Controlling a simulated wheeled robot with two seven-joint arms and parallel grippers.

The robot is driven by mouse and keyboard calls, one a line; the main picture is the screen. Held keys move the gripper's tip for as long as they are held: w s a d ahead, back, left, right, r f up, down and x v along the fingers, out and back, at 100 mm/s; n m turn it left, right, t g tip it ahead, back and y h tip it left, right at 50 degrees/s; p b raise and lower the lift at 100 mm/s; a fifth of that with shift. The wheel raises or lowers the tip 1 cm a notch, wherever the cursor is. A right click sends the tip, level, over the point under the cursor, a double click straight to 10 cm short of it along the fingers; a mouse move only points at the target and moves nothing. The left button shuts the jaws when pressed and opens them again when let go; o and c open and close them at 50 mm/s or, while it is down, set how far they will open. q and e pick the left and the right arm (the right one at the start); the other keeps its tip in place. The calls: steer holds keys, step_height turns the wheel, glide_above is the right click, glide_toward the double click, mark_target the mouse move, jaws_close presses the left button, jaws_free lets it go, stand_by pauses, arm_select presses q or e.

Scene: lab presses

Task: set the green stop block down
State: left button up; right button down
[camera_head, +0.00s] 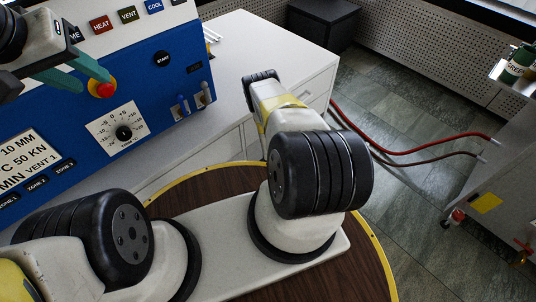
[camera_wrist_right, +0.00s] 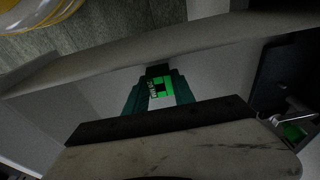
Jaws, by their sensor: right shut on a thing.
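The green stop block (camera_wrist_right: 161,92) shows in the right wrist view, bright green with dark markings. My right gripper (camera_wrist_right: 159,88) is shut on it, with a teal finger on each side. What lies under the block is too dark to tell, so I cannot say whether it touches a surface. In the head view, the right gripper and the block are hidden beyond my right arm. My left gripper (camera_head: 94,82) is at the upper left of the head view, its teal fingers apart and empty, in front of the press panel near a red button.
The blue press panel (camera_head: 165,72) has a dial (camera_head: 124,132) and switches. A white cabinet (camera_head: 240,40) stands beside it. Red hoses (camera_head: 400,150) run to a metal unit at right. Another green thing (camera_wrist_right: 294,132) shows at the right of the wrist view.

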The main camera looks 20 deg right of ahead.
steer(key=shift+f, duration=0.5)
steer(key=c, duration=1.1)
jaws_free()
steer(key=shift+f, duration=0.1)
steer(key=shift+o, duration=0.2)
step_height(320, 180, up, 12)
steer(key=a, duration=0.1)
steer(key=shift+s+a, duration=0.35)
